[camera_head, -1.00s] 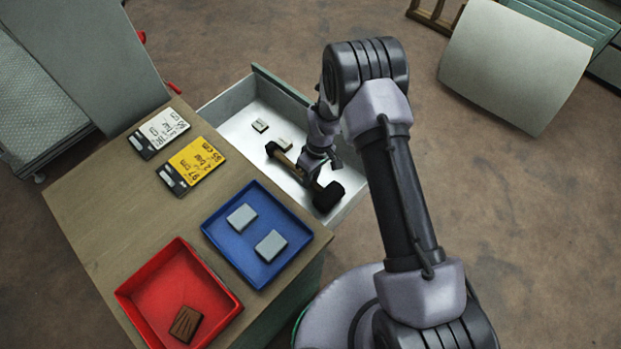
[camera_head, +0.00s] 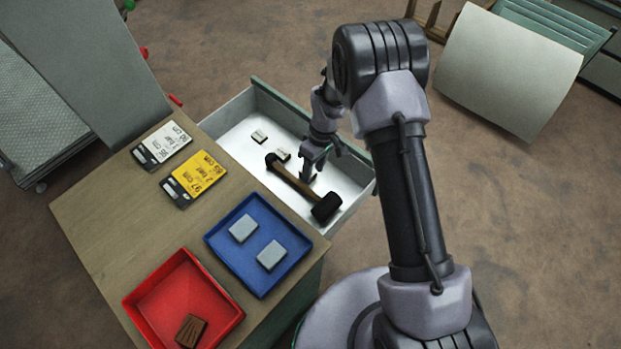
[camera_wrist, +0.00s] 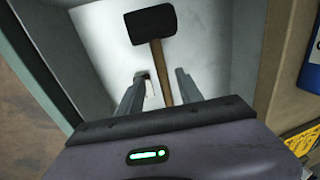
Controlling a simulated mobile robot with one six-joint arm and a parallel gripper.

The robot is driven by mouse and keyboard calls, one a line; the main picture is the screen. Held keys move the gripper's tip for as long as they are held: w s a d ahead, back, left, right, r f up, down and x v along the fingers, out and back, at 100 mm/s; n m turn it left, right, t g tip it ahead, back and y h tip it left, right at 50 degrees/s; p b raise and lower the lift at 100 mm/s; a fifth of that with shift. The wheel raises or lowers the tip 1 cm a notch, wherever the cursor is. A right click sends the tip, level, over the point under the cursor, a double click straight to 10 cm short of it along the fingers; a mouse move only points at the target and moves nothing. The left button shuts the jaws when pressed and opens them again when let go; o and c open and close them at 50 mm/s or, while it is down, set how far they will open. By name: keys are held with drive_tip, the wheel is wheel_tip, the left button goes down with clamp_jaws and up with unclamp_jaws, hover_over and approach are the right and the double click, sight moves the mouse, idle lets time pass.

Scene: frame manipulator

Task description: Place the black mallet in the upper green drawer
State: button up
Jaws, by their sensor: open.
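The black mallet (camera_head: 325,207) with a wooden handle lies in the open green-fronted drawer (camera_head: 228,117), on its white floor. Its larger black head is toward the front right and the smaller black end toward the left. My gripper (camera_head: 312,174) is over the drawer, just above the handle, fingers apart and not closed on it. In the wrist view the mallet head (camera_wrist: 151,22) is ahead of the gripper (camera_wrist: 160,82), and the handle runs back between the two fingers. Whether the fingers touch the handle cannot be told.
Small grey blocks (camera_head: 259,136) lie in the drawer. On the wooden top (camera_head: 115,215) are a blue tray (camera_head: 245,278) with two grey blocks, a red tray (camera_head: 165,300) with a brown block, and two cards (camera_head: 194,178). Open floor lies right of the drawer.

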drive_tip(key=s+d+r+m+t, duration=0.1)
drive_tip(key=s+d+r+m, duration=0.1)
drive_tip(key=r, duration=0.8)
drive_tip(key=s+d+r+m+t, duration=0.2)
drive_tip(key=r+m, duration=0.1)
drive_tip(key=r, duration=0.7)
drive_tip(key=s+d+r+m+t, duration=0.1)
drive_tip(key=s+d+r+m, duration=0.1)
drive_tip(key=r, duration=0.8)
drive_tip(key=s+d+r+m+t, duration=0.1)
drive_tip(key=s+d+r+m, duration=0.1)
drive_tip(key=s, duration=0.6)
drive_tip(key=s+d+r+m+t, duration=0.1)
drive_tip(key=s+r+m+t, duration=0.1)
drive_tip(key=s+r+m, duration=0.3)
drive_tip(key=s+r, duration=0.1)
drive_tip(key=s, duration=0.2)
drive_tip(key=shift+s+d, duration=0.3)
drive_tip(key=shift+d, duration=0.1)
